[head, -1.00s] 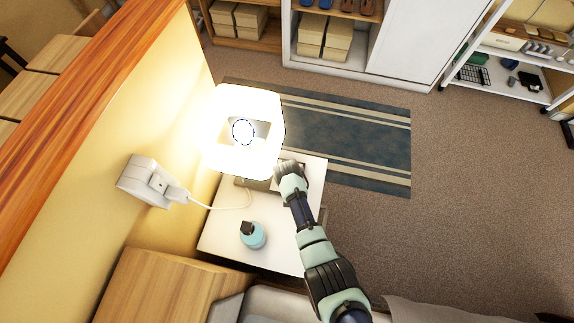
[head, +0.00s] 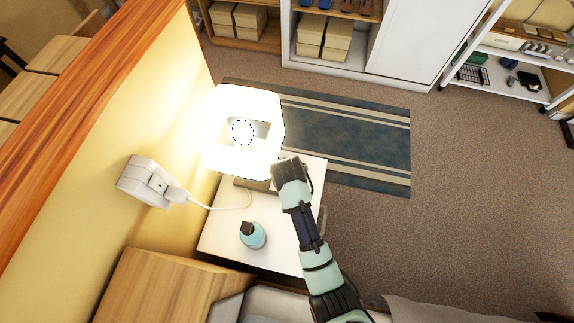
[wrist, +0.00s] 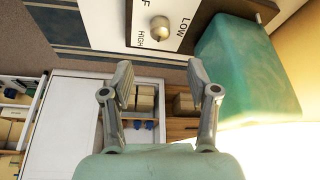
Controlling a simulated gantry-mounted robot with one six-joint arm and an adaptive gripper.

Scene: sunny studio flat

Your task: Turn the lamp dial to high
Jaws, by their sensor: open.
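The lit lamp (head: 222,162) stands on the white bedside table, its shade glowing. In the wrist view its teal body (wrist: 236,70) is at the right, beside a dark brown base. The round metal dial (wrist: 160,25) sits on a white panel (wrist: 180,12) marked HIGH, LOW and a partly cut-off word ending in F. I cannot tell clearly where the dial points. My gripper (wrist: 160,75) is open and empty, its fingers apart and the dial beyond the gap between them, not touched. In the head view my gripper (head: 286,162) is right of the shade; the dial is hidden there.
A blue bottle (head: 253,236) with a dark cap stands on the bedside table (head: 222,232). A white cord runs from the wall plug (head: 160,186) toward the lamp. The striped rug (head: 350,140) and floor right of the table are clear.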

